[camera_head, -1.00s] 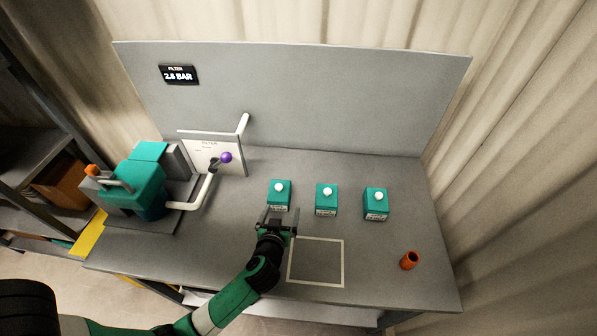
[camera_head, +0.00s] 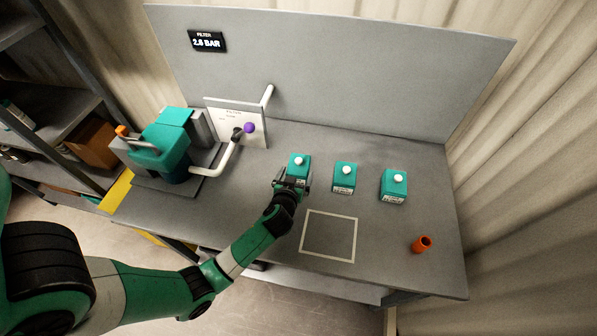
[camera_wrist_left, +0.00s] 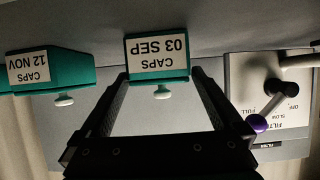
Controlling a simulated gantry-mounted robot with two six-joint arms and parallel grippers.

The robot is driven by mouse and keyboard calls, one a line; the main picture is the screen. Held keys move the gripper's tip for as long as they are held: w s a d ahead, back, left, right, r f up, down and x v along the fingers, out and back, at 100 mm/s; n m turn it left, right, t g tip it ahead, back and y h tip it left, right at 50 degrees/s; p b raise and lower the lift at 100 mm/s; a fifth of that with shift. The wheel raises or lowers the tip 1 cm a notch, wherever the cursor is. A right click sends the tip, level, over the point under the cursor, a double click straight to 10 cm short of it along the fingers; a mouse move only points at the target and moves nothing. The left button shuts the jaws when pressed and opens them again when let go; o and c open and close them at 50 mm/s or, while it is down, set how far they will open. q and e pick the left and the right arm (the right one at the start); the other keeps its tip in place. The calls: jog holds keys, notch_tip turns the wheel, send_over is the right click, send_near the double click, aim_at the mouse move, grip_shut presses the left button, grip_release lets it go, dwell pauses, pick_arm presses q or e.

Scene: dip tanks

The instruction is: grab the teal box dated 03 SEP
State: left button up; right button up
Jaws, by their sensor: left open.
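The teal box dated 03 SEP (camera_head: 299,170) is the leftmost of three teal boxes on the grey table, with a white knob on top. In the left wrist view, which is upside down, its label reads CAPS 03 SEP (camera_wrist_left: 157,52). My left gripper (camera_head: 292,183) is open at the near side of this box. In the left wrist view the fingers (camera_wrist_left: 158,80) point at the box, one toward each side of it. Whether they touch it I cannot tell. My right gripper is not in view.
The middle teal box (camera_head: 345,177), dated 12 NOV in the left wrist view (camera_wrist_left: 50,70), stands right of it. A third teal box (camera_head: 394,185) is farther right. An orange cup (camera_head: 421,244), an outlined square (camera_head: 329,236) and a filter panel with purple-knobbed lever (camera_head: 249,128) are also here.

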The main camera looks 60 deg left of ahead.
pick_arm(q)
jog(key=b+x, duration=0.1)
jog(key=x, duration=0.3)
jog(key=shift+w+a+f, duration=0.2)
jog(key=shift+a, duration=0.1)
jog(key=c, duration=1.1)
jog(key=shift+r, duration=0.1)
